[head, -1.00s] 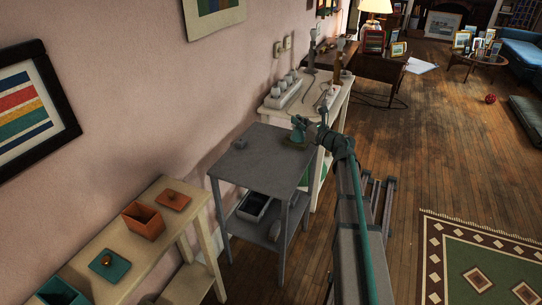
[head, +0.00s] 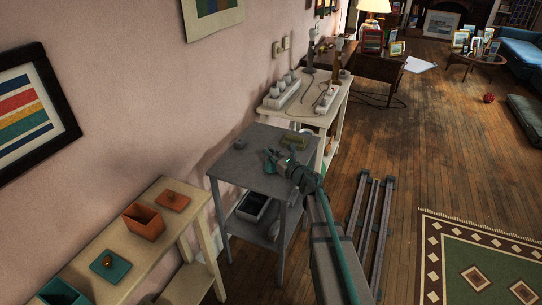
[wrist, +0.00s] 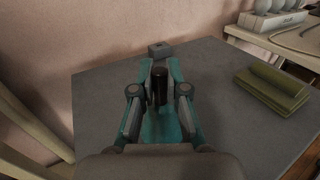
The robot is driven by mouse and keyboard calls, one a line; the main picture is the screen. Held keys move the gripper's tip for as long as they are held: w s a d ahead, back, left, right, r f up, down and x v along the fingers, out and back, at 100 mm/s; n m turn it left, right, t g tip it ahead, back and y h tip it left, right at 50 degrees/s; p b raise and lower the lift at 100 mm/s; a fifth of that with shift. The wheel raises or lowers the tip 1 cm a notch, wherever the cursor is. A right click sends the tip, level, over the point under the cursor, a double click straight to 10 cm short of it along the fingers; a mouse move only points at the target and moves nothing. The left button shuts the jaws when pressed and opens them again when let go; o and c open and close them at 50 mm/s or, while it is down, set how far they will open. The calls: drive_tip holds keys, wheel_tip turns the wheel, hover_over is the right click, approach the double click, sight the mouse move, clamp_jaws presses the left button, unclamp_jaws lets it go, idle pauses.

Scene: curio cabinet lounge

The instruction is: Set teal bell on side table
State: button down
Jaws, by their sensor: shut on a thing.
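My gripper (head: 271,160) is over the grey side table (head: 238,162), near the middle of its top. In the wrist view its teal and grey fingers (wrist: 159,72) are closed around a dark upright cylinder (wrist: 160,86), which looks like the handle of the teal bell. The teal below it blends with the teal of the fingers, so the bell's body is hard to make out. I cannot tell whether its base touches the table top. The table top also fills much of the wrist view (wrist: 105,95).
An olive-green block-like object (wrist: 272,88) lies on the table top to the right. A small grey block (wrist: 159,50) is at the far edge near the wall. A white table with a power strip (head: 281,92) stands behind. The table's near left is clear.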

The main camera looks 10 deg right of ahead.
drive_tip(key=shift+f, duration=0.65)
drive_tip(key=shift+f, duration=0.25)
drive_tip(key=c, duration=1.2)
unclamp_jaws()
drive_tip(key=shift+r, duration=0.1)
drive_tip(key=shift+r, duration=0.1)
drive_tip(key=shift+r, duration=0.15)
drive_tip(key=b+v, duration=0.1)
drive_tip(key=v, duration=1.1)
drive_tip(key=shift+b, duration=0.35)
